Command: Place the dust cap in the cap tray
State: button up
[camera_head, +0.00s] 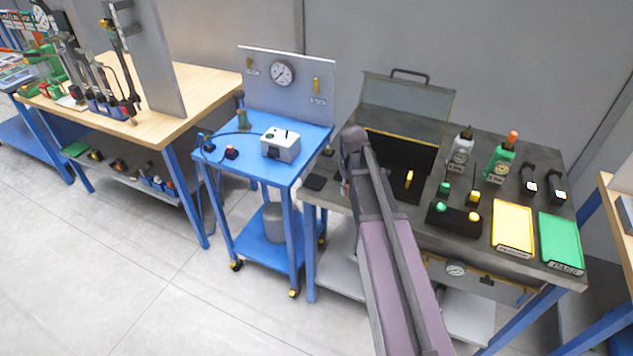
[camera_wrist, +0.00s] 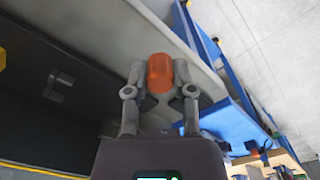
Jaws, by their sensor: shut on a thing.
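An orange dust cap (camera_wrist: 160,72) is between the two fingers of my gripper (camera_wrist: 160,92) in the wrist view. The fingers are shut on its sides and its top sticks out past them. In the head view my arm reaches over the dark bench and hides most of the gripper and the cap. Two flat trays lie at the bench's front right, a yellow tray (camera_head: 513,228) and a green tray (camera_head: 560,242). Their labels are too small to read, so I cannot tell which is the cap tray. My gripper is well to the left of both.
An open dark case (camera_head: 408,108) stands behind my arm. A blue cart (camera_head: 305,150) is left of the bench.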

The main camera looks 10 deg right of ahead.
jog(key=s+a+n, duration=0.1)
jog(key=s+a, duration=0.1)
jog(key=a, duration=0.5)
jog(key=shift+s+a+n, duration=0.3)
jog(key=shift+s+a, duration=0.05)
jog(key=shift+a, duration=0.05)
jog(key=shift+w, duration=0.1)
jog(key=b, duration=0.1)
send_over(315, 182)
jog(key=s, duration=0.1)
jog(key=shift+s+f, duration=0.1)
jog(key=shift+f, duration=0.6)
jog(key=shift+d, duration=0.15)
jog(key=shift+w, duration=0.5)
jog(key=shift+w+f+b, duration=0.2)
jog(key=shift+f+b, duration=0.1)
jog(key=shift+b, duration=0.15)
jog(key=shift+f+b, duration=1.5)
jog(key=shift+b, duration=0.05)
jog(key=shift+f, duration=0.2)
